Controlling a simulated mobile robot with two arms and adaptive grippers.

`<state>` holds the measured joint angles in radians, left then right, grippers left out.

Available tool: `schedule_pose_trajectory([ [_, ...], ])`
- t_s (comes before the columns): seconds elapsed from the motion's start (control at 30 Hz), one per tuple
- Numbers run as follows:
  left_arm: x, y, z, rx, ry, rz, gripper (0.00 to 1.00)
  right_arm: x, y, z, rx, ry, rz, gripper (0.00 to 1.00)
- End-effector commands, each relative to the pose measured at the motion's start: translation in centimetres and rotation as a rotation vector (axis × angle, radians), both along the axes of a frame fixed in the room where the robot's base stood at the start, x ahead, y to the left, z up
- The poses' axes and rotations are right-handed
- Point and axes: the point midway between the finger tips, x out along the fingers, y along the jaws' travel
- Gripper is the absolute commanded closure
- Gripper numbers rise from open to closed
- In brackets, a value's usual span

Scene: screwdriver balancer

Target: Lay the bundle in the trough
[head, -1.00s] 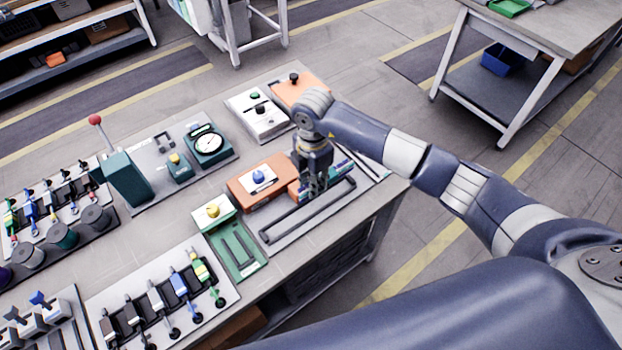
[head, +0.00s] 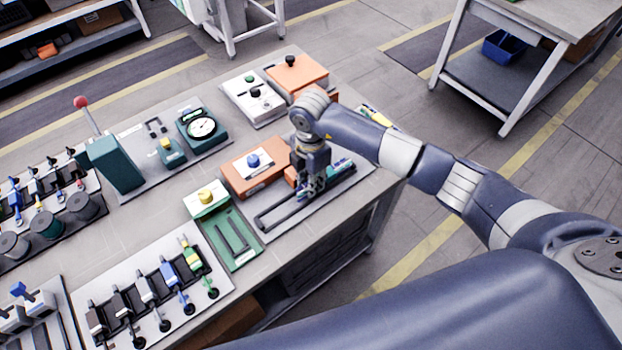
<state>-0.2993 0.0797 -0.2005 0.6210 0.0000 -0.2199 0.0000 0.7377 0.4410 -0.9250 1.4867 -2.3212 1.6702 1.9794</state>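The bundle (head: 340,167) is a thin blue-green and purple strip. It shows to the right of my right gripper (head: 312,190), with a small coloured part on the gripper's left. The gripper points down over it, and its fingers appear closed around the bundle's middle, which they hide. The trough (head: 285,216) is a long dark channel on a grey plate, running from lower left to upper right. The gripper and bundle are at its far side, low over it. I cannot tell whether the bundle touches the trough. My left gripper is out of view.
An orange box with a blue knob (head: 253,160) stands just behind and left of the gripper. A green fixture with a yellow knob (head: 205,196) is left of the trough. The bench's right edge is close by.

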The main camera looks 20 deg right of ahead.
Motion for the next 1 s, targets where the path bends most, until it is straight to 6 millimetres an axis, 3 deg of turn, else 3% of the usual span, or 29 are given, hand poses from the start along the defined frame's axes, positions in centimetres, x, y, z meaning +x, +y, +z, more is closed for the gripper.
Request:
schedule_pose_trajectory([
  [1.0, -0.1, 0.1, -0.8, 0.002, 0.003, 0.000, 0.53, 0.1, 0.1, -1.2, 0.002, -0.005, -0.001, 0.98],
])
